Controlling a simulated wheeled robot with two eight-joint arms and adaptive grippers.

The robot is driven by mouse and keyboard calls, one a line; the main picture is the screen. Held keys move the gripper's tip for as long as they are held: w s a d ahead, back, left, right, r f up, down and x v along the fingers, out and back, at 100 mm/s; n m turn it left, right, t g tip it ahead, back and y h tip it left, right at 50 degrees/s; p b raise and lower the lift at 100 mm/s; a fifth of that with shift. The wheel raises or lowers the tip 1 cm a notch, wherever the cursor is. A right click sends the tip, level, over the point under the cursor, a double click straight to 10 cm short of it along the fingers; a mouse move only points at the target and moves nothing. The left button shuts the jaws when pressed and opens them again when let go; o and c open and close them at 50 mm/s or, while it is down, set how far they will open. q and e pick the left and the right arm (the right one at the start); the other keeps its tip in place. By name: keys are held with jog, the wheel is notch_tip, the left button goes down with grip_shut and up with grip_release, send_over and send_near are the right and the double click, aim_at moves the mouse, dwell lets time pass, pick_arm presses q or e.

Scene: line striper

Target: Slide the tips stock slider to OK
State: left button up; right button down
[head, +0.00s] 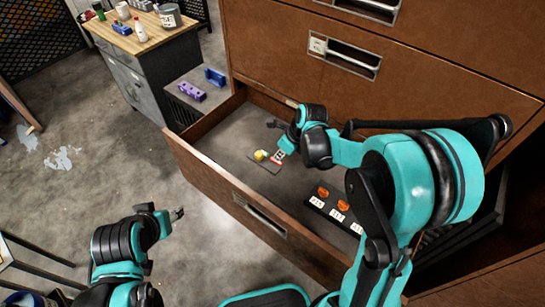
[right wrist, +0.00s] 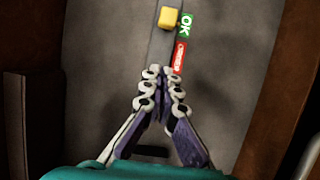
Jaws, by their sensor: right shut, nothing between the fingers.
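The tips stock slider is a yellow block (right wrist: 168,18) on a dark strip inside the open drawer; it also shows in the head view (head: 260,155). In the right wrist view it sits beside the green OK label (right wrist: 186,23), roughly level with it. A red label (right wrist: 179,55) lies nearer to my fingers; its text is too blurred to read. My right gripper (right wrist: 160,78) is shut and empty, apart from the yellow block, with the red label close to its tips. It hangs over the drawer in the head view (head: 276,133). My left gripper (head: 177,213) is outside the drawer.
The brown drawer's front wall (head: 225,199) stands between my left arm and the slider. Several orange switches (head: 341,205) with white labels lie farther right in the drawer. A workbench (head: 150,35) stands at the upper left.

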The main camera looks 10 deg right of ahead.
jog(key=p+v, duration=0.1)
jog(key=v, duration=0.3)
jog(key=shift+d+r, duration=0.1)
jog(key=shift+r, duration=0.15)
